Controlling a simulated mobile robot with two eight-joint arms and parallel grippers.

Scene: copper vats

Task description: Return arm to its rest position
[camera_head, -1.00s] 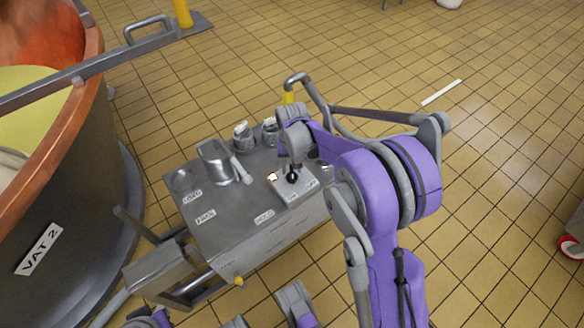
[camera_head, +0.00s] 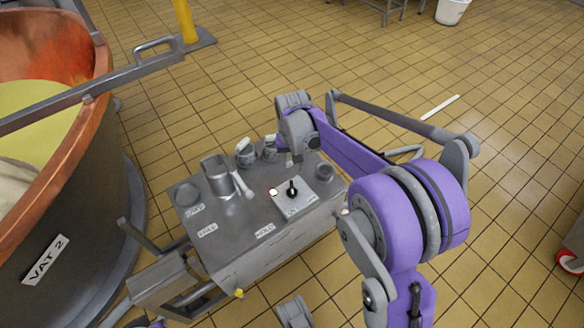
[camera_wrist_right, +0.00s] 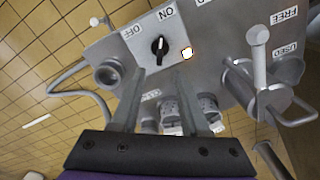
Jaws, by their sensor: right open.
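My right arm reaches over the grey metal table (camera_head: 240,245) in the head view. Its gripper (camera_head: 292,160) is above and beyond the switch plate (camera_head: 300,207), clear of the black knob (camera_head: 292,189). In the wrist view the right gripper (camera_wrist_right: 160,76) is open, with nothing between its fingers. The black knob (camera_wrist_right: 159,46) stands on the plate marked ON and OFF, past the fingertips. A lit lamp (camera_wrist_right: 187,53) glows beside the knob.
A metal jug (camera_head: 217,180) and several small metal containers stand on the table. The copper vat (camera_head: 90,150) marked VAT 2 is at the left. A white bucket (camera_head: 452,11) stands far back. Tiled floor is open at the right.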

